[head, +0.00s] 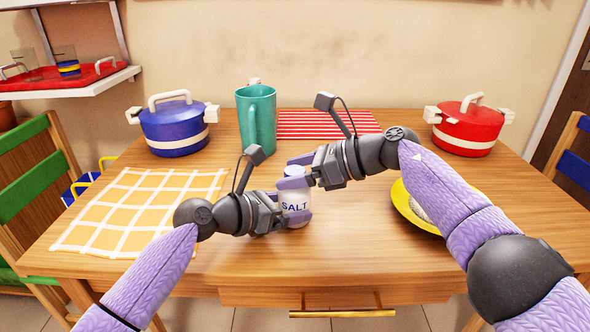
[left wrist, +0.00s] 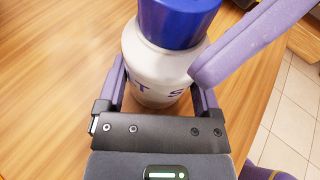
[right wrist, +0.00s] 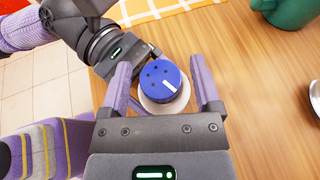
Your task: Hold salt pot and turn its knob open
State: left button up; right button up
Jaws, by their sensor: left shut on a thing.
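The salt pot (head: 295,204) is white with blue SALT lettering and stands upright near the table's front edge. Its round blue knob (right wrist: 160,80) has several dark holes and a white line pointing to the lower right in the right wrist view. My left gripper (head: 286,211) is shut on the pot's white body, which shows between its fingers in the left wrist view (left wrist: 160,65). My right gripper (right wrist: 158,85) is open at the pot's top, one finger on each side of the knob with visible gaps. In the head view, the right gripper (head: 296,172) mostly hides the knob.
A teal pitcher (head: 257,120) stands behind the grippers. A blue pot (head: 175,127) is at the back left and a red pot (head: 467,127) at the back right. A yellow plate (head: 408,208) lies partly under my right arm. An orange checked cloth (head: 140,210) lies left.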

jog(key=v, duration=1.2)
jog(key=shift+r, duration=0.1)
